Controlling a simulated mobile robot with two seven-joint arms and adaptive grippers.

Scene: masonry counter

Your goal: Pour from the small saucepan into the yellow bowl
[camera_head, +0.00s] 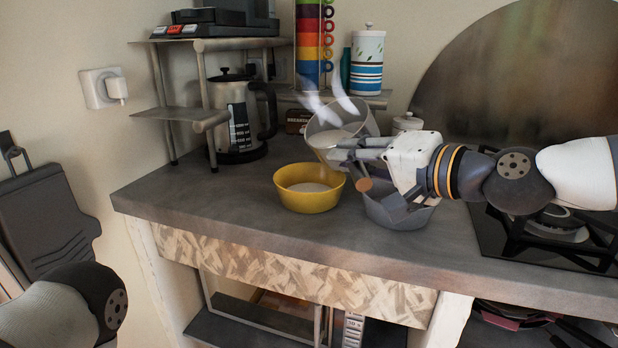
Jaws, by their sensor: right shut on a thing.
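The small saucepan (322,138) is grey and tilted, its mouth toward the viewer and down to the left. Pale contents show inside it, and white wisps rise above it. My right gripper (352,155) is shut on the saucepan's handle; the handle's round wooden end shows below the fingers. The yellow bowl (311,201) stands upright on the counter, just below and left of the saucepan, with pale contents inside. I cannot tell whether a stream falls between them. My left arm shows at the lower left, but its gripper is out of view.
A grey-blue bowl (400,216) stands right of the yellow bowl, under my right gripper. A black hob (540,236) lies at the right. A kettle (236,115) stands back left beside a shelf. The counter (195,200) is clear left of the yellow bowl.

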